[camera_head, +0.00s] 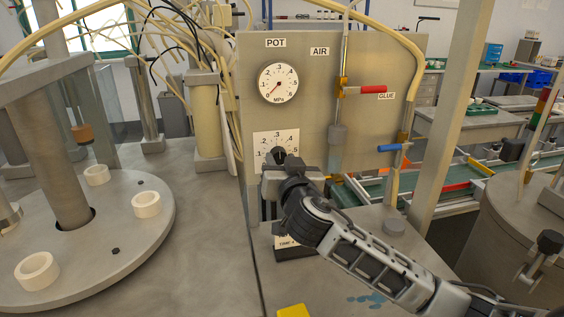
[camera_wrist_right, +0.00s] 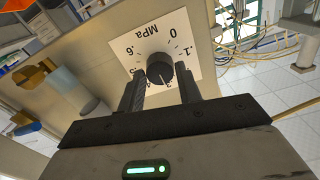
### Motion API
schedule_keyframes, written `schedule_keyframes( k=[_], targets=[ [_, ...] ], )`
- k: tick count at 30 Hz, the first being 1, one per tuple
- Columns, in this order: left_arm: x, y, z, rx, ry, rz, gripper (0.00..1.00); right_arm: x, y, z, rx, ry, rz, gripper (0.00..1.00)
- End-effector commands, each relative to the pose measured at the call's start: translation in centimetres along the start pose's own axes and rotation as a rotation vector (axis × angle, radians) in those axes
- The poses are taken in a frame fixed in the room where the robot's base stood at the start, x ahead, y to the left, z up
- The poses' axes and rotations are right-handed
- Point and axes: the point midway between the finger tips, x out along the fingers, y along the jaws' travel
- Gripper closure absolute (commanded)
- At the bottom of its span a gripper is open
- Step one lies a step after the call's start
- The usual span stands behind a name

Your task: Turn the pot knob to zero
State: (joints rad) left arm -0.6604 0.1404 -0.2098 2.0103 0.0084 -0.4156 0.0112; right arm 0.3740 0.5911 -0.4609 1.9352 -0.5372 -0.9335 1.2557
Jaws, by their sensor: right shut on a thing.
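The pot knob (camera_wrist_right: 159,68) is a round black knob at the middle of a white numbered dial plate (camera_wrist_right: 172,38). In the head view the dial plate (camera_head: 262,139) is on the grey panel, below the gauge labelled POT. My right gripper (camera_head: 279,160) is at the knob and hides the plate's lower part there. In the right wrist view its two dark fingers (camera_wrist_right: 160,88) are on either side of the knob, shut on it. The dial appears upside down in that view, and I cannot read the knob's setting surely. My left gripper is not in view.
The round POT gauge (camera_head: 278,83) has a red needle pointing lower left. A red-handled valve (camera_head: 372,89) and a blue-handled valve (camera_head: 389,148) are to the right. A black timer box (camera_head: 296,250) is below my gripper. A turntable with white rings (camera_head: 147,204) is at left.

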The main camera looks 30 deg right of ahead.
Motion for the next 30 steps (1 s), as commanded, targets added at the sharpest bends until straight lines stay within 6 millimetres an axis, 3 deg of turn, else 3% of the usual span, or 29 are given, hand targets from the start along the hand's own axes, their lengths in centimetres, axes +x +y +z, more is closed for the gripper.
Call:
schedule_keyframes(
  k=[8,30],
  targets=[
    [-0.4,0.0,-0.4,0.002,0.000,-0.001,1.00,0.0,0.0,0.0,-0.168,-0.004,0.002,0.88],
    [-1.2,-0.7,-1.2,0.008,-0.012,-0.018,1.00,0.0,-0.1,0.1,-0.868,-0.005,0.000,0.88]
  ],
)
